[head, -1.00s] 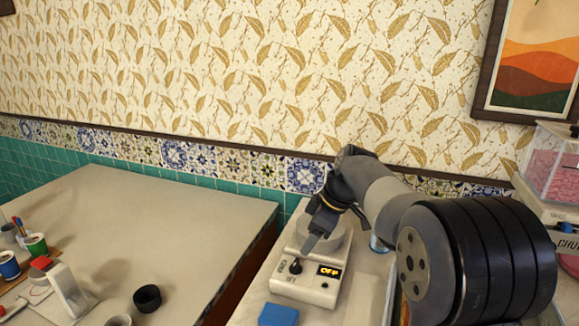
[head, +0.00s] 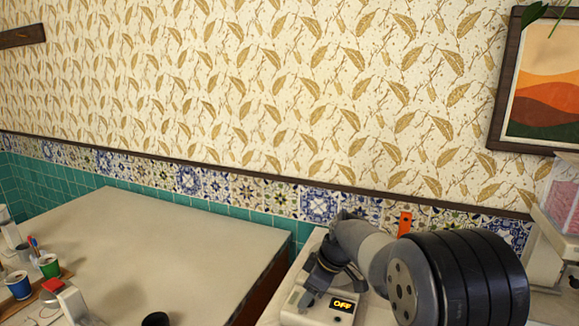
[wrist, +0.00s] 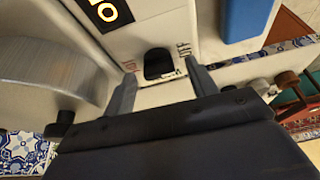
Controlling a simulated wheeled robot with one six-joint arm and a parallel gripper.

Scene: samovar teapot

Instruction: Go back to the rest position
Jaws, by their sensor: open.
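The gap holds nothing that I can see, and I cannot tell whether a finger touches the knob. Part of the display (wrist: 108,12) shows at the top of the wrist view. My arm hides much of the appliance in the head view.
A beige table (head: 150,250) at left holds cups, including a green one (head: 49,266) and a blue one (head: 18,285). A dark cup (head: 155,319) is near its front. A clear container of pink pieces (head: 563,195) stands at right. A blue block (wrist: 247,18) lies beside the appliance.

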